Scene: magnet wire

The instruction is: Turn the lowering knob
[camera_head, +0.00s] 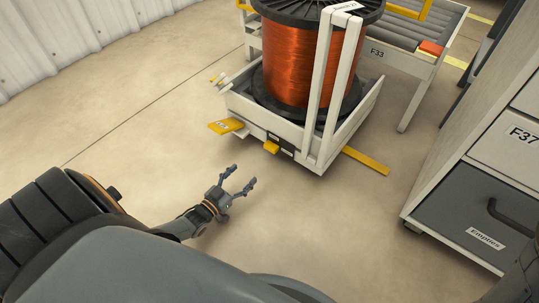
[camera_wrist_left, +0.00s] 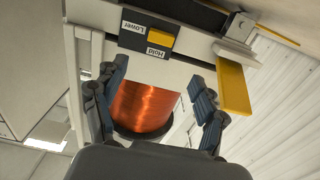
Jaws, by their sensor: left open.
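The lowering knob is a yellow block (camera_head: 271,147) on the front of a white cart (camera_head: 247,119). My left gripper (camera_head: 242,176) is open and empty, in front of the cart and apart from the knob. In the left wrist view its two fingers (camera_wrist_left: 158,74) are spread, with the knob beyond them and slightly above the gap. My right gripper is not visible.
A copper wire spool (camera_head: 302,65) stands in the cart behind a white upright frame (camera_head: 322,90). Yellow plates (camera_head: 225,126) (camera_head: 366,160) stick out at both sides. A roller conveyor (camera_head: 420,62) is behind. A drawer cabinet (camera_head: 465,205) stands right. The floor before the cart is clear.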

